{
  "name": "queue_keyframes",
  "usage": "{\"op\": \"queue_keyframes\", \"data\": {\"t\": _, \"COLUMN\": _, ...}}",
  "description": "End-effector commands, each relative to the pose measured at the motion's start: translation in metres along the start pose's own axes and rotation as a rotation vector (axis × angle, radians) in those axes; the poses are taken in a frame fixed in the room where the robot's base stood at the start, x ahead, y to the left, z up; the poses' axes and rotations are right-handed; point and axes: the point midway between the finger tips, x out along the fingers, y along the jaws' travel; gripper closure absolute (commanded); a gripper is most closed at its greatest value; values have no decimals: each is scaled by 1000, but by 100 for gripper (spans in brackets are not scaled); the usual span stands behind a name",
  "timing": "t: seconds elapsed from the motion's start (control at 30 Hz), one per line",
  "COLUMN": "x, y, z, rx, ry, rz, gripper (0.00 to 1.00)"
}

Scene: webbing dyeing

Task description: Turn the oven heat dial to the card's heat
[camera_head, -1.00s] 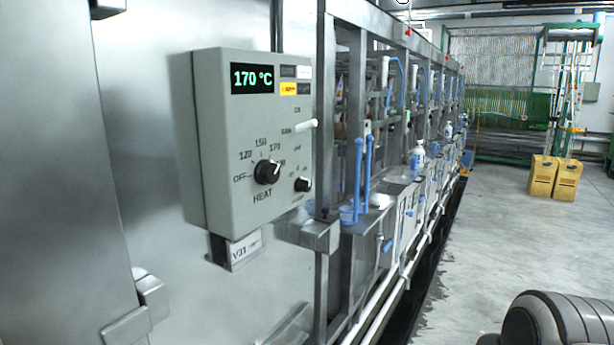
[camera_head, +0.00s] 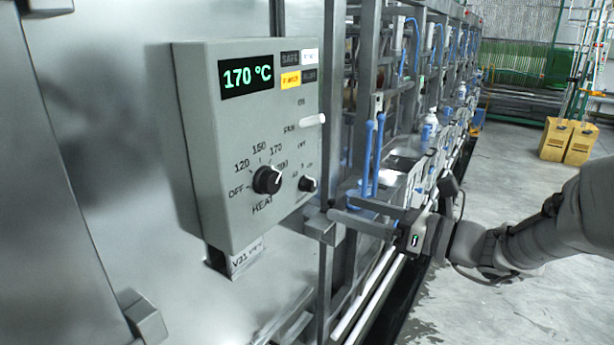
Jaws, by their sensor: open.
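The oven control box (camera_head: 215,130) is grey and mounted on the steel wall. Its black heat dial (camera_head: 267,181) has a white mark pointing up and right, towards the 170 and the partly hidden number after it; I cannot tell which exactly. The display (camera_head: 247,78) reads 170 °C in green. My gripper (camera_head: 341,204) is at the right of the box, lower than the dial and apart from it. Its two fingers are open, point left and hold nothing. No card with a readable heat shows.
A smaller black dial (camera_head: 307,184) and a white lever (camera_head: 312,120) are on the same panel. A label (camera_head: 247,256) starting "V21" hangs below the box. Blue-handled tools (camera_head: 373,155) stand behind my gripper. The floor at right is open, with yellow boxes (camera_head: 567,141) farther back.

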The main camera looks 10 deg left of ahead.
Motion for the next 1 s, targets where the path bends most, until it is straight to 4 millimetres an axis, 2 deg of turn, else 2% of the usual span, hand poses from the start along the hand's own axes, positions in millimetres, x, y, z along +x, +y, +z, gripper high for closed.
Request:
{"op": "queue_keyframes", "data": {"t": 0.17, "x": 18, "y": -2, "z": 2, "rx": 12, "ry": -11, "rz": -1, "gripper": 7}}
{"op": "queue_keyframes", "data": {"t": 0.7, "x": 133, "y": -1, "z": 3, "rx": 9, "ry": -8, "rz": 0, "gripper": 7}}
{"op": "queue_keyframes", "data": {"t": 0.83, "x": 154, "y": -1, "z": 3, "rx": 8, "ry": -8, "rz": -2, "gripper": 7}}
{"op": "queue_keyframes", "data": {"t": 1.0, "x": 169, "y": -2, "z": 3, "rx": 7, "ry": -8, "rz": -3, "gripper": 7}}
